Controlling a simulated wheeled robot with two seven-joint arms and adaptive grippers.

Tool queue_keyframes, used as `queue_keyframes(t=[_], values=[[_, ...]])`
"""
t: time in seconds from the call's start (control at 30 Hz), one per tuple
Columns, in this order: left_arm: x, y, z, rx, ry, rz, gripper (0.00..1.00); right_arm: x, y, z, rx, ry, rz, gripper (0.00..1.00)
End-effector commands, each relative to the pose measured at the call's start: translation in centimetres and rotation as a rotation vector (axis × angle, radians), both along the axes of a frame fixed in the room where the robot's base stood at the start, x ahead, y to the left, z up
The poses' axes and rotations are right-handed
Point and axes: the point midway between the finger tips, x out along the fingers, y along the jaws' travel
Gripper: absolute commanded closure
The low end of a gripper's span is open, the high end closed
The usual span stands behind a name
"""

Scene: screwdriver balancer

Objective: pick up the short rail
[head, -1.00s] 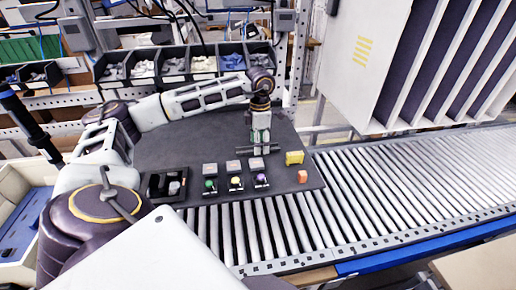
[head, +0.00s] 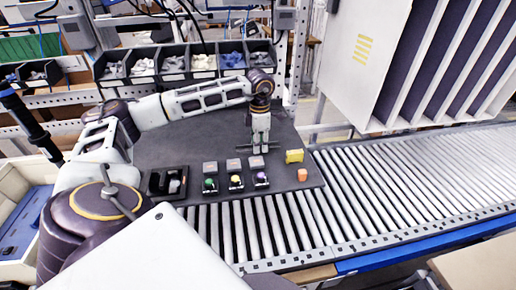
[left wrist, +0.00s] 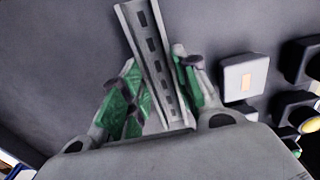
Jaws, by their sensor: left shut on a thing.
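The short rail (left wrist: 152,55) is a grey slotted metal strip. In the left wrist view it runs from the top edge down between the green-padded fingers. My left gripper (left wrist: 160,95) is shut on it. In the head view the left gripper (head: 261,149) points down over the dark mat, with the thin rail (head: 243,147) crosswise at its fingertips. I cannot tell whether the rail touches the mat. My right gripper is not in view.
A black tray (head: 157,190) is at left. Bins (head: 173,76) line the back.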

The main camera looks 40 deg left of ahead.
Motion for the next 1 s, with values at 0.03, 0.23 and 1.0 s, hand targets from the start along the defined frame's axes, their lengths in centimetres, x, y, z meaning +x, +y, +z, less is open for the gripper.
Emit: queue_keyframes(t=[0.03, 0.23, 1.0], values=[[0.0, 0.0, 0.0, 0.000, 0.000, 0.000, 0.96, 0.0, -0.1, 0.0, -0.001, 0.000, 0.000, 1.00], [0.0, 0.0, 0.0, 0.000, 0.000, 0.000, 0.98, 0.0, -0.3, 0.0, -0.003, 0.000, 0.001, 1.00], [0.1, 0.0, 7.5, -0.001, -0.003, 0.000, 0.98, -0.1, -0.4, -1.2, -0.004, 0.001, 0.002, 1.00]])
